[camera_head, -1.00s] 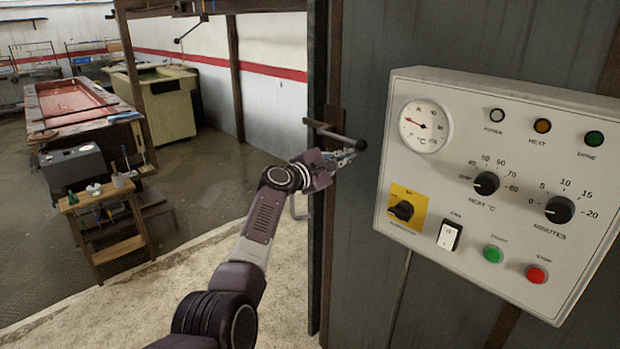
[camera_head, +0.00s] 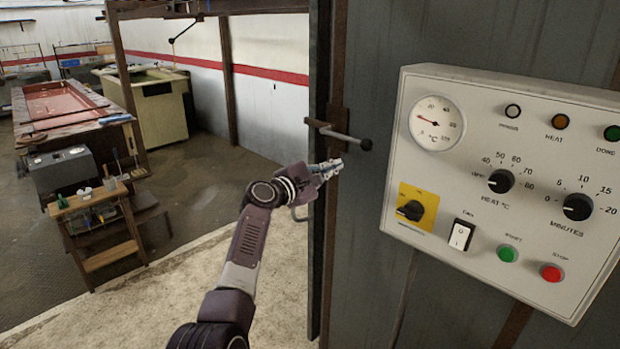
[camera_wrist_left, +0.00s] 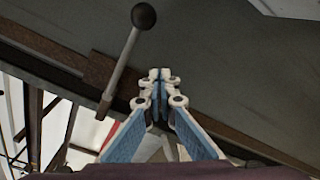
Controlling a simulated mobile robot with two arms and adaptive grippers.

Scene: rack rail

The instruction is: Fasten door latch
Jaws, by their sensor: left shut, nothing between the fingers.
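The door latch (camera_head: 345,137) is a metal bar with a dark ball at its end, on a brown plate at the door's edge. In the head view the bar points right and slightly down. It also shows in the left wrist view (camera_wrist_left: 122,62), its ball toward the top. My left gripper (camera_head: 338,166) is shut and empty, just below the latch bar and apart from it. In the left wrist view my left gripper's fingertips (camera_wrist_left: 160,78) meet, beside the bar. The right gripper is not in view.
A grey control box (camera_head: 500,190) with a dial, knobs and buttons is mounted right of the latch on the grey metal wall (camera_head: 385,60). A wooden stand (camera_head: 95,225) and a workbench (camera_head: 68,105) are at the left. The pale floor (camera_head: 190,295) by my arm is clear.

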